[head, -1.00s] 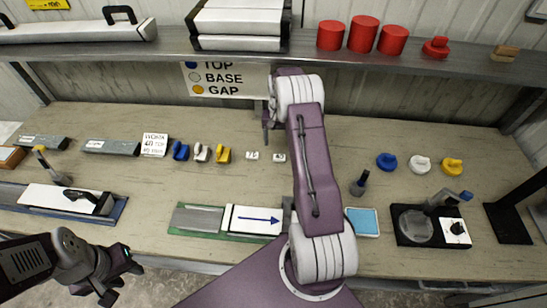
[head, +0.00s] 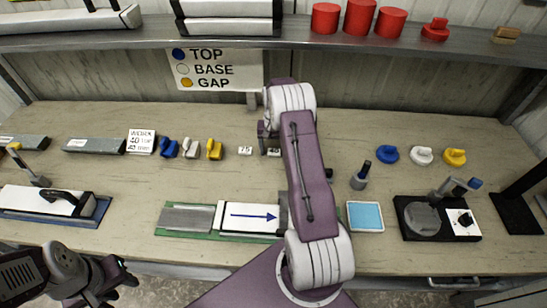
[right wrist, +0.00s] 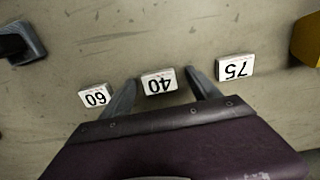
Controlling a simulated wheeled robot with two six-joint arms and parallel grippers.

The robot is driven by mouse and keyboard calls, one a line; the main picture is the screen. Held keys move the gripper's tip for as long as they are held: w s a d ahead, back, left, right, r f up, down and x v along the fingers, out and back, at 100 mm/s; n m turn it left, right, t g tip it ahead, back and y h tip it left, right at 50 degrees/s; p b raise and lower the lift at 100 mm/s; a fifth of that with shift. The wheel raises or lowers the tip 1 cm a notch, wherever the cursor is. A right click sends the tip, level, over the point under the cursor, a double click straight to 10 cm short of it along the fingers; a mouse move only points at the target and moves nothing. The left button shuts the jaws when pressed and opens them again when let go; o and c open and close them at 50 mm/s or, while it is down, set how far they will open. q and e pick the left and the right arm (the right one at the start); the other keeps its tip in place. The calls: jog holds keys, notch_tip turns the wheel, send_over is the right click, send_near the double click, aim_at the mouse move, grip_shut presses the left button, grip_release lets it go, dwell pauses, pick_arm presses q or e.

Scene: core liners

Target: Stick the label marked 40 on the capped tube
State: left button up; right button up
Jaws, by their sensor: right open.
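The label marked 40 (right wrist: 159,82) is a small white tile flat on the bench, upside down in the right wrist view. My right gripper (right wrist: 161,78) is open, its fingers on either side of this label. The label also shows in the head view (head: 274,152), beside my right gripper (head: 265,138). The white tube (head: 245,217) with a blue arrow lies in a green tray at the bench front; my right arm hides its right end, so I cannot tell its cap. My left gripper (head: 112,280) is off the bench's front edge, its opening unclear.
Labels marked 60 (right wrist: 95,96) and 75 (right wrist: 235,68) lie close on either side. Blue, white and yellow caps (head: 422,155) stand at right. A cyan pad (head: 365,216) lies right of the tray. A shelf (head: 250,39) runs above the bench.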

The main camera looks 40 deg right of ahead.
aim_at(274, 152)
jog(key=shift+s+r, duration=0.1)
jog(key=c, duration=1.3)
notch_tip(274, 152, up, 6)
jog(key=p, duration=0.5)
